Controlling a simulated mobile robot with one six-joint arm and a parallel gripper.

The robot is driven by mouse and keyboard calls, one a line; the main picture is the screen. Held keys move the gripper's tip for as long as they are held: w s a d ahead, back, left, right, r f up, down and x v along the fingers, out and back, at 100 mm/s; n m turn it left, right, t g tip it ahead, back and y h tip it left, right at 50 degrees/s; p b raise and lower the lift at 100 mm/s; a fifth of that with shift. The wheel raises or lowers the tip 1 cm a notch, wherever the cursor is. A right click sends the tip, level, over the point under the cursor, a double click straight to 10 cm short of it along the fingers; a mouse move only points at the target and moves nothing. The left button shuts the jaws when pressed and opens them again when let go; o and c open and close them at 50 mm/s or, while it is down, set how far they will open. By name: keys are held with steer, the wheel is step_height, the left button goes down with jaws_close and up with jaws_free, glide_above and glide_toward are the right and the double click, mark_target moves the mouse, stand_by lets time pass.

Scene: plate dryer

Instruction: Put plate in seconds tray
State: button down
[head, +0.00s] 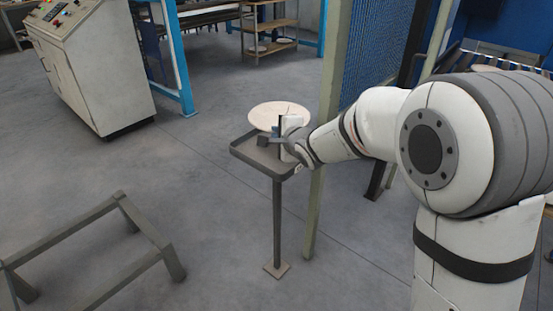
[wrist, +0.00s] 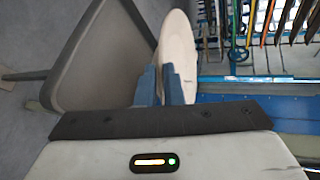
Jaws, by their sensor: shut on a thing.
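A pale round plate (head: 280,114) is held by my gripper (head: 277,132) at its near edge. In the head view the plate lies nearly flat and appears above the far edge of a dark square tray on a post (head: 240,153). The plate (wrist: 179,45) shows nearly edge-on in the wrist view, between the blue fingers of my gripper (wrist: 161,84). I see no contact between plate and tray, but my gripper hides part of the tray.
A green post (head: 325,130) with blue mesh stands just right of the tray. A grey metal frame (head: 85,235) stands on the floor at lower left. A control console (head: 90,75) and shelves (head: 268,28) are farther back. Floor left of the tray is clear.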

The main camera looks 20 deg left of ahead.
steer(key=f+b, duration=0.1)
steer(key=f, duration=0.2)
steer(key=f+b, duration=0.1)
steer(key=f, duration=0.2)
steer(key=f+b, duration=0.1)
steer(key=f, duration=0.2)
steer(key=shift+s+a, duration=0.15)
steer(key=shift+a, duration=0.2)
steer(key=shift+r, duration=0.1)
steer(key=c, duration=2)
jaws_free()
steer(key=shift+f, duration=0.2)
steer(key=shift+o, duration=0.8)
steer(key=shift+r, duration=0.1)
